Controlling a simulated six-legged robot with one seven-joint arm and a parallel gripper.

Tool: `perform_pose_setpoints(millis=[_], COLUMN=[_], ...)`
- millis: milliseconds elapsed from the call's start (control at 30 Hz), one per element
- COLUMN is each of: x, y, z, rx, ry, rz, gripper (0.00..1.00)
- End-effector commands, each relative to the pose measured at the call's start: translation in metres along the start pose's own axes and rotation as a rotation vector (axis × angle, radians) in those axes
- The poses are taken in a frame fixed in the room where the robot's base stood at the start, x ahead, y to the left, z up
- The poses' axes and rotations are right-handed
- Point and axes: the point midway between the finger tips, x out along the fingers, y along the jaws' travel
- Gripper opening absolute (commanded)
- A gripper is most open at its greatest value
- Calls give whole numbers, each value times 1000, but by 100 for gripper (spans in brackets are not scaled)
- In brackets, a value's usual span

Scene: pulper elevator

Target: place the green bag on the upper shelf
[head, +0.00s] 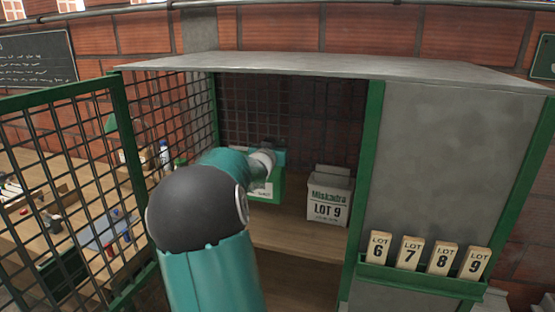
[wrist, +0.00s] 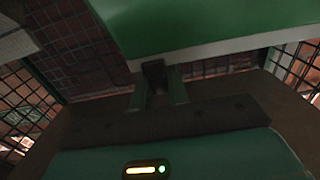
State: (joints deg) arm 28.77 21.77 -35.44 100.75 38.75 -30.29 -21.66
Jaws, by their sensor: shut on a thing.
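The green bag (head: 268,190) is inside the open cabinet, partly hidden behind my arm in the head view. Its green side and pale band fill the top of the wrist view (wrist: 200,22). My gripper (wrist: 158,92) is shut on the bag at its pale band; in the head view its fingers are mostly hidden by my wrist. The upper shelf (head: 300,236) is a wooden board below the bag. I cannot tell whether the bag touches it.
A pale bag marked Miskadra LOT 9 (head: 330,197) stands on the shelf just right of the green bag. The mesh door (head: 70,150) is swung open at left. Tags numbered 6 to 9 sit in a green holder (head: 420,280) on the right panel.

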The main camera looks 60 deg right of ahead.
Motion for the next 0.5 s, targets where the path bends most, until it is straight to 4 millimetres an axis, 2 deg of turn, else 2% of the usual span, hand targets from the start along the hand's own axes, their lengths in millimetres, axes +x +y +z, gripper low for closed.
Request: perform_pose_setpoints(millis=[133,333,500], x=[16,24,24], y=[-2,-3,-3], z=[16,28,52], rx=[1,2,1], ry=[5,3,3], rz=[3,2,2], gripper=[0,0,0])
